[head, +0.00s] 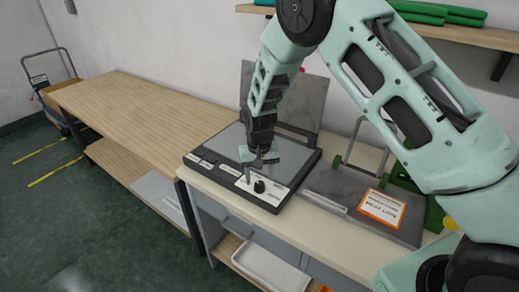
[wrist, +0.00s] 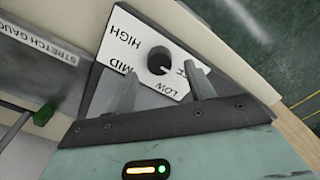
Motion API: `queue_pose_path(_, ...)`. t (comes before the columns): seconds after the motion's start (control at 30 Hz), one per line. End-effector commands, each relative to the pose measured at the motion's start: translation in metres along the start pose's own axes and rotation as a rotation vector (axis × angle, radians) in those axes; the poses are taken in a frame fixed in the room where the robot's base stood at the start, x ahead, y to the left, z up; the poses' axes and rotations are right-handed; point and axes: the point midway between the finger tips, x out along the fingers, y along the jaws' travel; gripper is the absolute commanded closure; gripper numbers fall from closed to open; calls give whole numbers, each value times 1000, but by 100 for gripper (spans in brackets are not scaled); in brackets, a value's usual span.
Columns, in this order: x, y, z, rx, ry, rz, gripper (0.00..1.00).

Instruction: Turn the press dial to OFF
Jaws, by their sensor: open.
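The press (head: 226,157) is a dark-framed box with a grey top, standing on the pale bench in the head view. Its round black dial (head: 259,186) sits on a white label plate at the front right corner. In the wrist view the dial (wrist: 159,60) shows with the words HIGH, MID and LOW around it; another label is mostly hidden by the right finger. A small pale mark on the dial seems to face toward LOW or the hidden label; I cannot tell which. My gripper (head: 254,172) is open and empty, pointing down close to the dial, its fingers (wrist: 163,80) apart.
A grey plate with an orange-edged notice (head: 382,208) and a green-handled frame lie right of the press. A raised grey panel (head: 300,98) stands behind it. A wooden table (head: 140,105) to the left is bare on top. A shelf (head: 440,22) hangs above.

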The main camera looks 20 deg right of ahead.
Motion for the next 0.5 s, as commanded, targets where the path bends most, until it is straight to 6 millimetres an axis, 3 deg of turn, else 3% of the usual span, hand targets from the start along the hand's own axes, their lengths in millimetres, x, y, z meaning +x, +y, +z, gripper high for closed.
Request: queue_pose_path(0.5,-116,0,-1,0,4,-2,46)
